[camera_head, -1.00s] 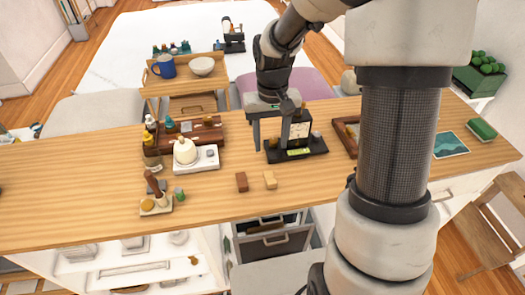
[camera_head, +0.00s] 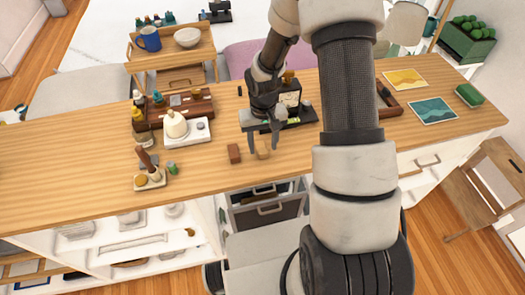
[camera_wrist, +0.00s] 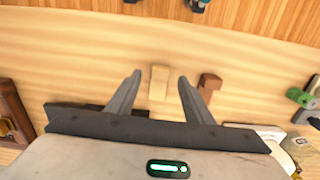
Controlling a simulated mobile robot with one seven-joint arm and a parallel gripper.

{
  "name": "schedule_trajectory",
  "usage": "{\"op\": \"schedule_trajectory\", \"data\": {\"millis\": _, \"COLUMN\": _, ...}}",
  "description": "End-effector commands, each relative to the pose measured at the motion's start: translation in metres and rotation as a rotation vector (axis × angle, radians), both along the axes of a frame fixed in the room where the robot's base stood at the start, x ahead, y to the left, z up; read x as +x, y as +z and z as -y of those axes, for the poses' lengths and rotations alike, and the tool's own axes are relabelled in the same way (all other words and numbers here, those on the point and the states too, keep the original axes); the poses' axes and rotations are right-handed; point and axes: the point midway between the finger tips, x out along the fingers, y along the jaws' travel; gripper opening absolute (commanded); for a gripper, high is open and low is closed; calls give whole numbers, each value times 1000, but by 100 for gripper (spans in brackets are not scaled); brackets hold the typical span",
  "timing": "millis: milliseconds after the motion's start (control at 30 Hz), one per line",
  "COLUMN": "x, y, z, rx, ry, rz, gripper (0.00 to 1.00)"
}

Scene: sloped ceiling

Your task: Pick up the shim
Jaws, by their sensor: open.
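A small pale wooden block (camera_head: 263,151), likely the shim, lies on the wooden counter (camera_head: 330,155) near its front edge. In the wrist view the pale block (camera_wrist: 159,80) shows between the two fingertips. A reddish-brown block (camera_head: 234,153) lies just left of it; in the wrist view the brown block (camera_wrist: 209,86) sits outside the right finger. My gripper (camera_head: 265,147) is open and empty, pointing down over the pale block. In the wrist view my gripper (camera_wrist: 160,77) has a finger on each side of it. Its height above the counter is hard to tell.
A black stand (camera_head: 290,120) is behind my gripper. A white device with a round-topped jar (camera_head: 177,125) and a tray of small bottles (camera_head: 190,107) stand to the left. A small holder with a handled tool (camera_head: 149,178) is at front left. The counter's left end is bare.

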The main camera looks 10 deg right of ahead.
Motion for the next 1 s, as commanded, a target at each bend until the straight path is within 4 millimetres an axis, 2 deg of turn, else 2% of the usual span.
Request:
{"op": "schedule_trajectory", "data": {"millis": 133, "x": 0, "y": -17, "z": -1, "rx": 0, "ry": 1, "rz": -1, "gripper": 47}}
{"op": "schedule_trajectory", "data": {"millis": 400, "x": 0, "y": -19, "z": -1, "rx": 0, "ry": 0, "rz": 2, "gripper": 47}}
{"op": "schedule_trajectory", "data": {"millis": 667, "x": 0, "y": -19, "z": -1, "rx": 0, "ry": 0, "rz": 1, "gripper": 3}}
{"op": "schedule_trajectory", "data": {"millis": 867, "x": 0, "y": -19, "z": 0, "rx": 0, "ry": 0, "rz": 1, "gripper": 3}}
{"op": "schedule_trajectory", "data": {"millis": 1000, "x": 1, "y": -10, "z": 0, "rx": 0, "ry": -1, "rz": 2, "gripper": 3}}
